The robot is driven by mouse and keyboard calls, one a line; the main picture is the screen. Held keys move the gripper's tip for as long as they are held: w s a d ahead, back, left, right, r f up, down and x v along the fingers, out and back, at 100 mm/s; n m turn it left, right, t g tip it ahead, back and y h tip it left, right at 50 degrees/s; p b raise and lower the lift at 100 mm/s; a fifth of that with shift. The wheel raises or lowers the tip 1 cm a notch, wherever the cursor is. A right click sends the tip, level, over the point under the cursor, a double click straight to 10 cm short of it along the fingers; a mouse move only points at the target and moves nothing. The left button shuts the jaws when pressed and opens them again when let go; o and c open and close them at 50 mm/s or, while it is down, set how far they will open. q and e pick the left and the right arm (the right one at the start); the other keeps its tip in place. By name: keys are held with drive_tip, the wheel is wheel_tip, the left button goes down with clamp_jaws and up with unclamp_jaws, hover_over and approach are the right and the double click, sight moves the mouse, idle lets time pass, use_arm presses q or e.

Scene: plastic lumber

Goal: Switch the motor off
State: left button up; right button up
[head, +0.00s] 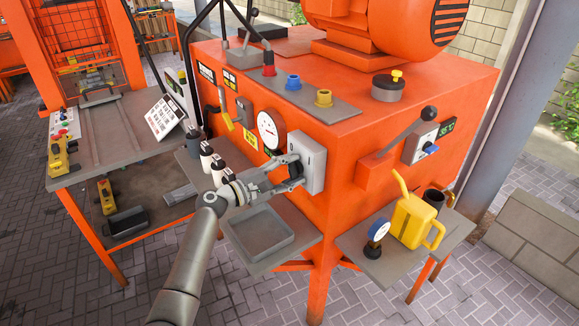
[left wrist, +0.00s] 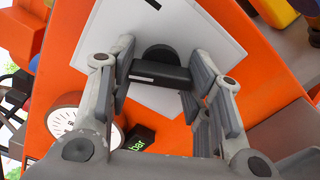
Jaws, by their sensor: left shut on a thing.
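A pale grey switch box (head: 314,168) is mounted on the side of the orange machine and fills the top middle of the left wrist view (left wrist: 105,45). Its black switch handle (left wrist: 160,74) stands out from a round black base. My left gripper (head: 294,171) reaches the box from the left, with its fingers on both sides of the handle. In the left wrist view my left gripper (left wrist: 162,84) is shut on the handle. In the head view the fingers partly hide the handle. The orange motor (head: 385,25) sits on top of the machine. My right gripper is not in view.
A round white gauge (head: 269,130) is just left of the box. A grey tray (head: 262,235) lies below my arm. A lever (head: 405,130) sticks out to the right, above a yellow oil can (head: 414,220) on a shelf. Small bottles (head: 207,155) stand left of my gripper.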

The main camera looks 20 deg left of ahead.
use_arm(q)
drive_tip(key=shift+n+p, duration=0.45)
drive_tip(key=shift+n, duration=0.55)
drive_tip(key=shift+f, duration=0.1)
drive_tip(key=o, duration=1)
drive_tip(key=v, duration=1.2)
